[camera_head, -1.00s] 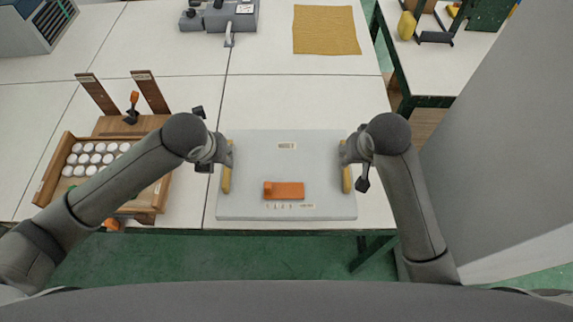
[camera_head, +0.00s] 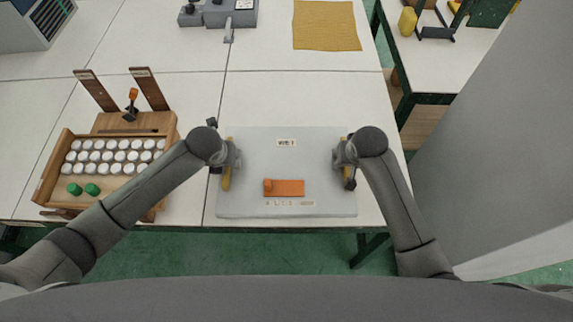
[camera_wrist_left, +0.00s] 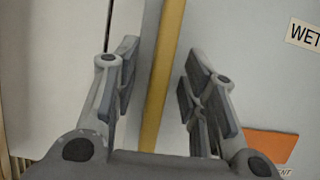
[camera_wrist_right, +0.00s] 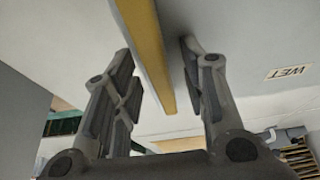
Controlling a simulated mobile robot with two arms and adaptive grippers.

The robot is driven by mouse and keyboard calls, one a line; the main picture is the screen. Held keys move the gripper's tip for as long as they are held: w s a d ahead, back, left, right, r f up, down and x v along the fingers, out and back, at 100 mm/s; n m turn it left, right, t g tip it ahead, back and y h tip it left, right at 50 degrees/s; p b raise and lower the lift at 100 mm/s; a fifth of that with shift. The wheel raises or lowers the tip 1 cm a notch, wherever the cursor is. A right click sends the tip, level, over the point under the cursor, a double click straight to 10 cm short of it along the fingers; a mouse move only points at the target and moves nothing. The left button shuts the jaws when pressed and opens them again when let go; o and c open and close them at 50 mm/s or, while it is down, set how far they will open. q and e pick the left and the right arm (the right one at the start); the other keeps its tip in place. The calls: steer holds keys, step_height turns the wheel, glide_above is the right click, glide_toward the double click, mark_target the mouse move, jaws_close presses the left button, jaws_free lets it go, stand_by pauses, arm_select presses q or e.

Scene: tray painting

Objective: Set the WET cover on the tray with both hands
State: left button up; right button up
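The WET cover (camera_head: 287,162) is a flat grey panel with a WET label, an orange patch and a yellow bar handle near each side. It lies at the table's front edge; whether anything is under it is hidden. My left gripper (camera_wrist_left: 162,55) is open, its fingers on either side of the left yellow handle (camera_wrist_left: 164,75), with gaps showing. My right gripper (camera_wrist_right: 155,55) is open around the right yellow handle (camera_wrist_right: 146,50), which the arm mostly hides in the head view. A wooden tray (camera_head: 172,124) with several white round pieces and two green ones stands at the left.
Two brown uprights (camera_head: 96,90) and an orange-topped tool (camera_head: 132,101) stand behind the wooden tray. A mustard cloth (camera_head: 327,26) and a grey device (camera_head: 230,13) lie at the back. The white tabletop behind the cover is clear. A grey surface rises at the right.

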arm_select(q)
jaws_close()
arm_select(e)
jaws_close()
